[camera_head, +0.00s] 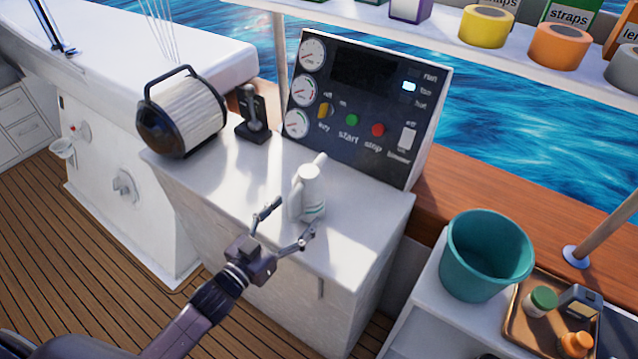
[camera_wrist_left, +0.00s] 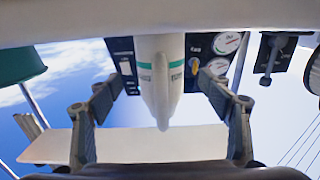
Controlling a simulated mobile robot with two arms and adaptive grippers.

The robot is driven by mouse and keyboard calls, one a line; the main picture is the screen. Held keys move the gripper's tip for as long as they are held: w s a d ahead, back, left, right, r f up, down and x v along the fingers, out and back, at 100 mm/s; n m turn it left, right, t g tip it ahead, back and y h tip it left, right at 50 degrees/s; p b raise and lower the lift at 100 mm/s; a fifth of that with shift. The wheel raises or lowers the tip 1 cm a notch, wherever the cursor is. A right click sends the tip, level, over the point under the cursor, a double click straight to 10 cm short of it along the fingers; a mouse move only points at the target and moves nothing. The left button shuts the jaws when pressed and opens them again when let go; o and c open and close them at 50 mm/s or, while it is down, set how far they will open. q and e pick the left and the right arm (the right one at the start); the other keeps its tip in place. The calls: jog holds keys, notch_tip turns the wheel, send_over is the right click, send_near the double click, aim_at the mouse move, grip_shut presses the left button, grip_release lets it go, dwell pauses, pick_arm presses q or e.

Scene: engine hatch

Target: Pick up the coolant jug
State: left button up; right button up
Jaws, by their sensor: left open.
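The coolant jug (camera_head: 310,190) is a white jug with green bands near its base and a handle. It stands upright on the white console top in front of the instrument panel. My left gripper (camera_head: 290,220) is open and empty, just in front of the jug on its near side. In the left wrist view the jug (camera_wrist_left: 161,78) appears upside down between the two spread fingers (camera_wrist_left: 157,84), with gaps on both sides. I cannot tell how far ahead of the fingertips it is. My right gripper is not in view.
The instrument panel (camera_head: 365,105) rises behind the jug. A throttle lever (camera_head: 252,115) and a ribbed cylinder with a black handle (camera_head: 183,112) stand to the left. A teal bucket (camera_head: 486,255) and brown tray (camera_head: 513,310) are at right. A shelf with tape rolls (camera_head: 485,27) hangs above.

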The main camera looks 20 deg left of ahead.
aim_at(301, 204)
pick_arm(q)
jog(key=shift+w+d, duration=0.2)
jog(key=shift+w, duration=0.3)
jog(key=shift+w+d+r, duration=0.1)
jog(key=shift+w, duration=0.15)
jog(key=shift+w+d+r+p, duration=0.15)
jog(key=shift+w+r+p, duration=0.1)
jog(key=shift+w, duration=0.2)
jog(key=shift+w+d+r+p, duration=0.15)
jog(key=shift+w+p, duration=0.1)
jog(key=shift+w, duration=0.15)
jog(key=x, duration=0.3)
jog(key=shift+w+p, duration=0.25)
jog(key=shift+p, duration=0.05)
jog(key=shift+w+d, duration=0.15)
jog(key=shift+w, duration=0.1)
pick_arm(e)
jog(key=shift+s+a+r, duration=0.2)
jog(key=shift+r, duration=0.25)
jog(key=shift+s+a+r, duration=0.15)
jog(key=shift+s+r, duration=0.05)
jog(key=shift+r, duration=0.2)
pick_arm(q)
jog(key=shift+c, duration=1.3)
jog(key=c, duration=1.5)
jog(key=shift+c, duration=0.3)
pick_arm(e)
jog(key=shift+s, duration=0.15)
